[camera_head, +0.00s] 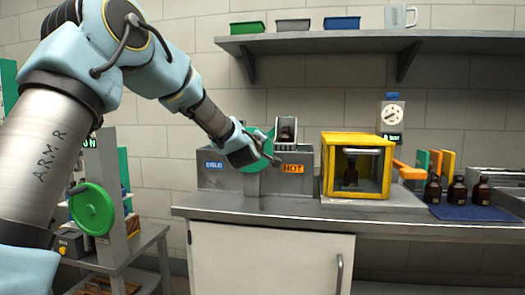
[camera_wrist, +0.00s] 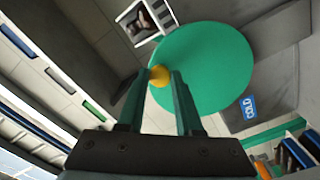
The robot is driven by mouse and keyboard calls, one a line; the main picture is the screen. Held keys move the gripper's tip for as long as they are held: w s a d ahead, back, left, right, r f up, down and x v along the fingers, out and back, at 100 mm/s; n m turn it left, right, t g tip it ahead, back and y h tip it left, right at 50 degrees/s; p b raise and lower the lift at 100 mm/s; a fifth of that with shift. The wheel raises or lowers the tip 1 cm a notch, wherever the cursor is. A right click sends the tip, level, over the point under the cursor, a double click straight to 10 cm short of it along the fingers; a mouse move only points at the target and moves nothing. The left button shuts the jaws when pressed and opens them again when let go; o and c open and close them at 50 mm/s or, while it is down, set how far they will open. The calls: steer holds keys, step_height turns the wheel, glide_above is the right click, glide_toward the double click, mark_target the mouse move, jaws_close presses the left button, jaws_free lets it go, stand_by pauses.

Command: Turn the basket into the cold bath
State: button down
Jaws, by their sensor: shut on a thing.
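The basket (camera_head: 277,132) is a small pale frame holding a dark amber bottle (camera_head: 287,133). It is raised above the side of the bath with the orange HOT label (camera_head: 292,169), and also shows in the wrist view (camera_wrist: 122,17). The cold bath (camera_head: 222,178), with a blue label, is on the left. A green disc (camera_head: 265,143) stands upright in front of the baths, partly behind my gripper (camera_head: 252,155). In the wrist view, my gripper's fingers (camera_wrist: 160,82) are closed around a yellow knob (camera_wrist: 160,75) at the disc's edge.
Right of the baths, a yellow-framed box (camera_head: 328,183) holds a bottle. Several amber bottles stand on a blue mat (camera_head: 475,212) further right. A shelf (camera_head: 370,42) with trays runs above. A stand with another green wheel (camera_head: 92,209) is at left.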

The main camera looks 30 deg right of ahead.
mark_target(250, 131)
steer(key=w+a+n+b, duration=0.1)
steer(key=n+b, duration=0.2)
steer(key=w+a+r+n+b, duration=0.1)
steer(key=n+b, duration=0.2)
steer(key=b, duration=0.1)
steer(key=w+a+r+n+b, duration=0.1)
steer(key=n+b, duration=0.1)
steer(key=b, duration=0.2)
steer(key=shift+w+a+r+n, duration=0.15)
steer(key=shift+a+r+n, duration=0.05)
steer(key=shift+n, duration=0.2)
steer(key=shift+a+b, duration=0.1)
steer(key=shift+b, duration=0.2)
steer(key=shift+w, duration=0.1)
stand_by(0.4)
steer(key=c, duration=0.6)
jaws_free()
steer(key=b+v, duration=0.3)
steer(key=v, duration=0.7)
steer(key=shift+s+a, duration=0.2)
steer(key=shift+s, duration=0.2)
